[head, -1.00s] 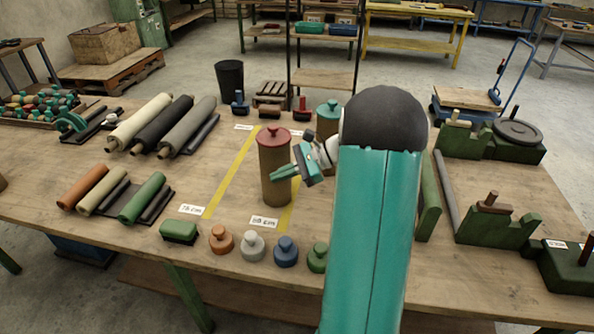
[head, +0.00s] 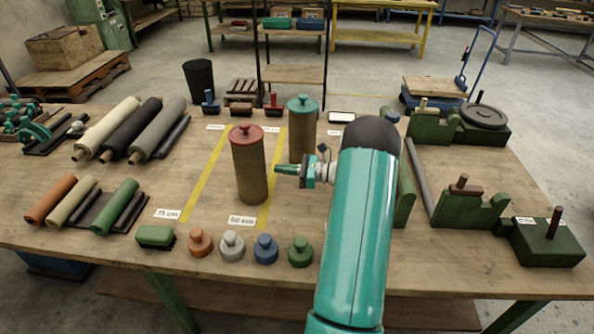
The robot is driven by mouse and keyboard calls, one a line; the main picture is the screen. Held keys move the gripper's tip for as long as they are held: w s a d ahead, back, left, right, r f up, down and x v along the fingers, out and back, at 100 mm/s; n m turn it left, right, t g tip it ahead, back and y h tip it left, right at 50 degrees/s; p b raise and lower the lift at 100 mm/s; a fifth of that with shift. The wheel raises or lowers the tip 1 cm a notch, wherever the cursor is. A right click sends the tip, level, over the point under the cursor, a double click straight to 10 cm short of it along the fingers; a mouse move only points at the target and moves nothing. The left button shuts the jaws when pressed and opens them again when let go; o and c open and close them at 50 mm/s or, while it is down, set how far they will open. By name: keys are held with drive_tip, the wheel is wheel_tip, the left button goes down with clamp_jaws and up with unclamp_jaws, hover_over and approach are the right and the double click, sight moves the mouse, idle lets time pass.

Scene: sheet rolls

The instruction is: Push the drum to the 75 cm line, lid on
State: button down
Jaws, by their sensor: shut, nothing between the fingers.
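The drum with a red lid (head: 249,135) stands upright on the workbench, its brown body (head: 250,172) between the two yellow lines. Its lid is on. Its base is close to the 60 cm line (head: 264,211) and well right of the 75 cm line (head: 198,186). A second brown drum with a teal lid (head: 303,104) stands upright behind it to the right. My gripper (head: 280,170) is shut and empty. It is just right of the red-lidded drum at mid-height, with a small gap showing between them.
Several knobbed weights, among them a blue one (head: 265,249), and a green block (head: 155,236) line the front edge. Sheet rolls (head: 155,135) lie at the left. Green stands (head: 468,205) are at the right. The bench between the drum and the 75 cm line is clear.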

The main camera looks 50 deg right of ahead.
drive_tip(key=shift+x, duration=1.2)
drive_tip(key=x, duration=2.1)
drive_tip(key=shift+s+f, duration=0.1)
